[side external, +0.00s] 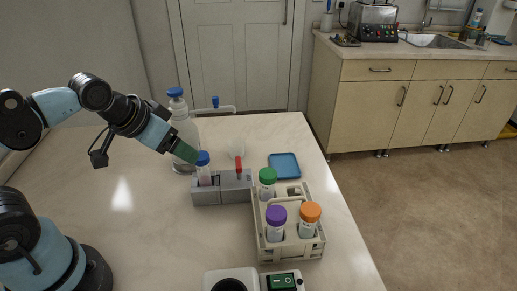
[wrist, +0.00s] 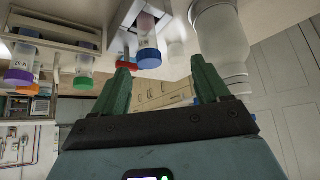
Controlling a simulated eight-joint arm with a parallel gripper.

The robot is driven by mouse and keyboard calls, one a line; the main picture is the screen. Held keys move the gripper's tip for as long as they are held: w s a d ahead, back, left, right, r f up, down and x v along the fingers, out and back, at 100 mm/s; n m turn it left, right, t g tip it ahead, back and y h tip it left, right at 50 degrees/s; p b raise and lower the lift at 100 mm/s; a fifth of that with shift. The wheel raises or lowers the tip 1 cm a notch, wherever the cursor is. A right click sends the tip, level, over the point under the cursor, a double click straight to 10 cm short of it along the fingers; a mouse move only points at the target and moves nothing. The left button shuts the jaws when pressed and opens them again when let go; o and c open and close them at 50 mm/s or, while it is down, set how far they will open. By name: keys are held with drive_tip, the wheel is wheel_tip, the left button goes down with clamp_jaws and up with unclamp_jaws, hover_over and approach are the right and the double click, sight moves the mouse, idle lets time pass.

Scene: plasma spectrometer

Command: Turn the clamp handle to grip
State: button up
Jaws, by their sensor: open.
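The grey clamp block (side external: 222,194) stands on the white table, with a red handle (side external: 238,164) standing up on it. A blue-capped tube (side external: 203,161) sits upright in the block's left part. My gripper (side external: 187,151) has green fingers and is close to the tube's cap, on its left side. In the wrist view, which looks upside down, my gripper (wrist: 163,72) is open with nothing held. The blue-capped tube (wrist: 149,54) shows beyond the gap between the fingers. The red handle (wrist: 127,65) shows by the left fingertip. I cannot tell whether anything touches.
A clear bottle with a blue cap (side external: 181,127) stands behind the gripper. A beige rack (side external: 259,243) holds green-, purple- and orange-capped tubes right of the clamp. A blue tray (side external: 284,166) lies behind it. A white device (side external: 230,274) is at the front.

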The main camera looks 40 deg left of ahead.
sight(238, 162)
drive_tip(key=w+d+r+m+g, duration=0.2)
drive_tip(key=w+r, duration=0.1)
drive_tip(key=w+d+r+m+g, duration=0.1)
drive_tip(key=w+m, duration=0.1)
drive_tip(key=shift+r, duration=0.35)
drive_tip(key=w+d+r+m+g, duration=0.2)
drive_tip(key=w+d+m+g, duration=0.2)
drive_tip(key=w+m, duration=0.1)
drive_tip(key=f, duration=1.2)
drive_tip(key=shift+w+d+f, duration=0.1)
drive_tip(key=shift+d+f, duration=0.05)
drive_tip(key=shift+d, duration=0.05)
drive_tip(key=c, duration=1.1)
drive_tip(key=shift+o, duration=0.2)
